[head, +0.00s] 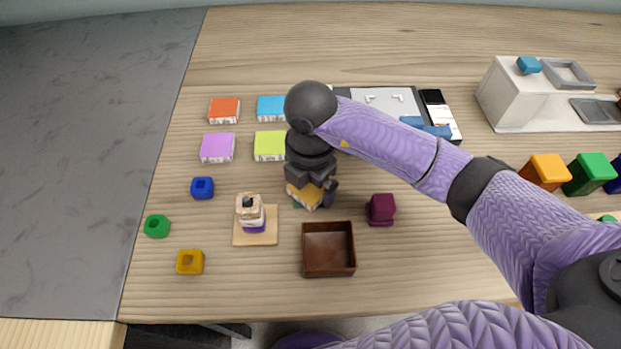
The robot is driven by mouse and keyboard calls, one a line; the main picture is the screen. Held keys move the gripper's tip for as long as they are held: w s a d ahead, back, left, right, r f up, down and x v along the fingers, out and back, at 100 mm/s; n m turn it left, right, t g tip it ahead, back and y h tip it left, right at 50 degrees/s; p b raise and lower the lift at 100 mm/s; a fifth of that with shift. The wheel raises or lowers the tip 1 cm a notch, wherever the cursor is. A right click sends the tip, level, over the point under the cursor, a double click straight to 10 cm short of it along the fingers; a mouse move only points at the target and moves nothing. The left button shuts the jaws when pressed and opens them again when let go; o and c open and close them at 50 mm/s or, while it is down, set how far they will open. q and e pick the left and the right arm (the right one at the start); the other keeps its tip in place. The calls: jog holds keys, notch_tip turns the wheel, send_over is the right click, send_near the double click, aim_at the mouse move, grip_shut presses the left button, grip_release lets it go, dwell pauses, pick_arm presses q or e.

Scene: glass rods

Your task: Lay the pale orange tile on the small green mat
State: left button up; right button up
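The pale orange tile (305,196) is under my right gripper (312,188) in the head view. The gripper points down, with one dark finger beside the tile's right edge. The other finger is hidden, so I cannot tell whether it grips the tile. A sliver of the small green mat (297,205) shows at the tile's lower left. The rest of the mat is covered, and I cannot tell whether the tile touches it. My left gripper is not in view.
A brown open box (328,250) stands just in front. A wooden board (256,236) with a small stacked object is to the left, and a maroon block (381,209) to the right. Orange (225,110), blue (271,108), purple (218,147) and lime (270,145) tiles lie behind left.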

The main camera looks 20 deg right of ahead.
pick_arm(q)
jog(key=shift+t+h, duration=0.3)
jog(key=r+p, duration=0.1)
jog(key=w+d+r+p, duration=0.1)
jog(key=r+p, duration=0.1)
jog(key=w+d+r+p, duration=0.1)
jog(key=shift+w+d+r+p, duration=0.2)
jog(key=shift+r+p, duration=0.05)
jog(key=shift+p, duration=0.05)
pick_arm(e)
notch_tip(320, 180, up, 12)
jog(key=shift+r, duration=0.2)
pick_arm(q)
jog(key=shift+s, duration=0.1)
pick_arm(e)
jog(key=shift+f, duration=0.1)
